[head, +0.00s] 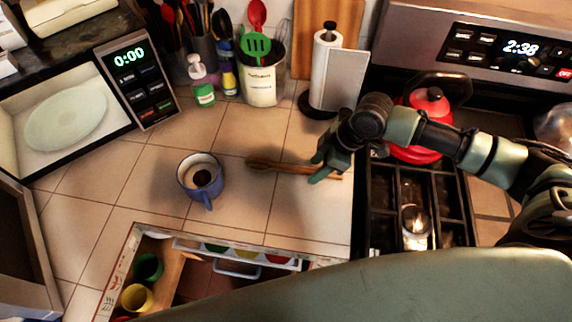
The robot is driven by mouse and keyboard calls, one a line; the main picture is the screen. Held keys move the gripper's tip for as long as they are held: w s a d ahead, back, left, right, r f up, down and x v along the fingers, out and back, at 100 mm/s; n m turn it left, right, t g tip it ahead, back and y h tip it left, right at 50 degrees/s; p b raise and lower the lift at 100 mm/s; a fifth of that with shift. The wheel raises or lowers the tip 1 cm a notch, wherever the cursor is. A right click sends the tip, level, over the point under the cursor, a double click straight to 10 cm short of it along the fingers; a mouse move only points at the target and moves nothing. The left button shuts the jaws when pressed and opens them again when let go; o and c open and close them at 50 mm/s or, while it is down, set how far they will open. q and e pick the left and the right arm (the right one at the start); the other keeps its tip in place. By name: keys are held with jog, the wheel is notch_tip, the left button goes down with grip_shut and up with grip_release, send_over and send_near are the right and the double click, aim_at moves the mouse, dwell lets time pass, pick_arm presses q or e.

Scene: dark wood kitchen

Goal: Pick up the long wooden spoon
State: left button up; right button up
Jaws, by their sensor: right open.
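The long wooden spoon (283,167) lies flat on the tiled counter, its bowl toward the left and its handle running right. My right gripper (319,172) is over the handle's right part, with its fingers open. The fingers hide part of the handle, and I cannot tell whether they touch it. My right arm reaches in from the right, across the stove. My left gripper is not in view.
A blue mug (187,183) with dark contents stands left of the spoon. A paper towel roll (325,70) and a utensil crock (262,84) stand behind. A red kettle (429,106) sits on the stove. An open drawer (150,240) lies below the counter's front edge.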

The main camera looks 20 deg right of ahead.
grip_shut()
